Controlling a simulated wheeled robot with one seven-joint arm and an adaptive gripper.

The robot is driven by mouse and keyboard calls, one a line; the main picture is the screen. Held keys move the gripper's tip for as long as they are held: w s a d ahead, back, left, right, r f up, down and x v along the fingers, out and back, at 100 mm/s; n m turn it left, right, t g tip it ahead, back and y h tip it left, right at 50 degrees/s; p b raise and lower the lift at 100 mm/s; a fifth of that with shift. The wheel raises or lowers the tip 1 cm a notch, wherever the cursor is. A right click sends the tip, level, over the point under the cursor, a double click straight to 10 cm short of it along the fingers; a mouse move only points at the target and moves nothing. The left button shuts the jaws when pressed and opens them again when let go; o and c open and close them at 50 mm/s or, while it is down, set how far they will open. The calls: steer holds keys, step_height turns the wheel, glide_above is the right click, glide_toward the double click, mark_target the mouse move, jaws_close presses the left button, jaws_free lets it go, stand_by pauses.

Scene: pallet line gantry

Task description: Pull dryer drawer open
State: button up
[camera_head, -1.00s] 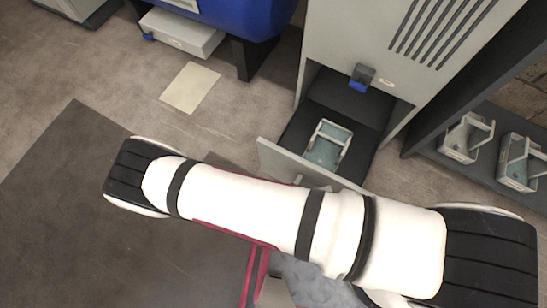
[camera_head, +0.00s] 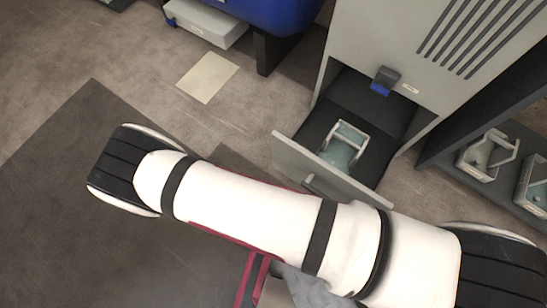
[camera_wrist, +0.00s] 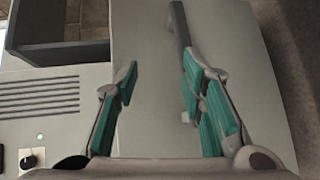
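The dryer (camera_head: 385,42) is a tall light-grey cabinet with dark vent slits, at the upper right of the head view. Its drawer (camera_head: 330,170) is out, with a pale front panel and dark inside. A pale framed carrier with a teal-grey base (camera_head: 343,146) sits in it. A dark handle (camera_head: 312,184) on the drawer front shows partly above my arm. My gripper is hidden in the head view. In the wrist view my gripper (camera_wrist: 160,95) has its teal-padded fingers apart over a pale panel. A dark bar (camera_wrist: 180,25) lies near the right finger; I see no grip on it.
A dark shelf (camera_head: 478,170) at right holds similar carriers (camera_head: 487,155). A blue machine (camera_head: 262,12) with a pale drawer (camera_head: 207,22) stands at the top. A beige floor patch (camera_head: 208,77) lies before it. Floor at left is clear. A vented panel (camera_wrist: 45,95) shows in the wrist view.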

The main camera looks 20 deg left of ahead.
steer(key=f+b+v, duration=0.1)
steer(key=b+v, duration=0.1)
steer(key=v, duration=0.7)
steer(key=shift+s+f, duration=0.25)
steer(key=shift+f, duration=0.2)
stand_by(0.9)
